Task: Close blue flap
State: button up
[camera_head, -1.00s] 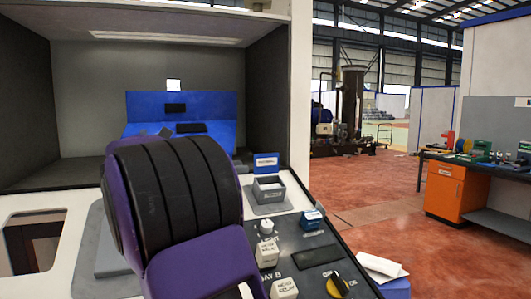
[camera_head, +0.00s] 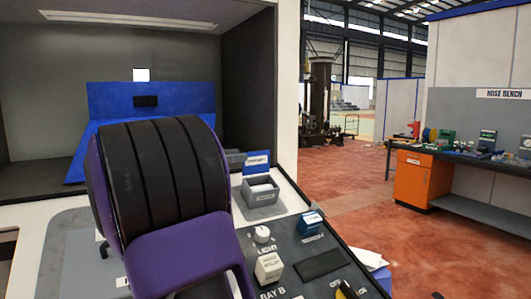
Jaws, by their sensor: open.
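A small blue flap (camera_head: 256,161) with a pale label stands upright at the back edge of a small grey open box (camera_head: 261,190) on the control panel. A larger blue panel (camera_head: 110,99) with a black handle stands inside the grey bay, above a sloping blue surface (camera_head: 80,160). My purple and black arm covers the middle of the view. A grey piece of what looks like my gripper (camera_head: 236,157) shows past the arm, just left of the small flap. It is open; most of it is hidden, and I cannot tell whether it touches the flap.
The control panel holds a light knob (camera_head: 262,234), a white button (camera_head: 268,267), a blue-capped switch (camera_head: 310,222) and a dark rectangle (camera_head: 319,262). A bench (camera_head: 462,168) with an orange cabinet (camera_head: 421,180) stands at the right. The red floor between is clear.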

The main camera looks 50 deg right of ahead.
aim_at(259, 152)
jog(key=x, duration=0.9)
jog(key=shift+d, duration=0.1)
grip_shut()
